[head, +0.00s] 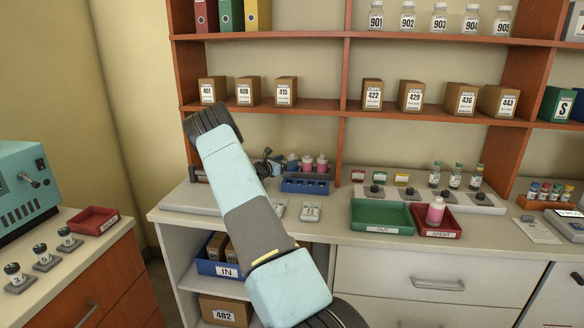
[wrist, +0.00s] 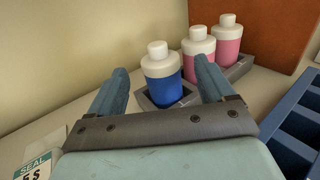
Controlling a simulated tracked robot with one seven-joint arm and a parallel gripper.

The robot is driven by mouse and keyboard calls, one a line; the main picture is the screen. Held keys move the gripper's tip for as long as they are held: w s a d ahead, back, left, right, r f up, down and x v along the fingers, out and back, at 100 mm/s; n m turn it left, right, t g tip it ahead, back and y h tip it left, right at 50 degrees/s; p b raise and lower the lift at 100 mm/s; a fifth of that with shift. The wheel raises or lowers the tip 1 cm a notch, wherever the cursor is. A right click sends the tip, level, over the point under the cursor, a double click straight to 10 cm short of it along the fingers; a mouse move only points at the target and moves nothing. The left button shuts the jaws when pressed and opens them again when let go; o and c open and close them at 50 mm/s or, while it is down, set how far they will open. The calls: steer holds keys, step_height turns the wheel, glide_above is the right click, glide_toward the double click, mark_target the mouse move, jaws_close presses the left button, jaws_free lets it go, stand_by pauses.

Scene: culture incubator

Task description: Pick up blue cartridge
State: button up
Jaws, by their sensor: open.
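The blue cartridge (wrist: 164,83) is a bottle with a white cap and blue contents. It stands upright in a grey holder in the wrist view. My gripper (wrist: 162,76) is open, with one finger on each side of the cartridge and the bottle a little beyond or between the tips; I cannot tell if they touch it. In the head view my gripper (head: 266,160) is partly hidden behind my arm at the back of the counter, and the blue cartridge cannot be made out clearly there.
Pink bottles (wrist: 198,50) stand close on the right, in the same row. A blue rack (wrist: 298,135) with empty slots lies at the right. A wooden shelf upright (wrist: 255,28) is behind. The green OUT tray (head: 382,217) and red SPENT tray (head: 455,226) are farther right.

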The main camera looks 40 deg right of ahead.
steer(key=d, duration=0.2)
steer(key=shift+w+d, duration=0.15)
steer(key=shift+d, duration=0.25)
steer(key=c, duration=1.2)
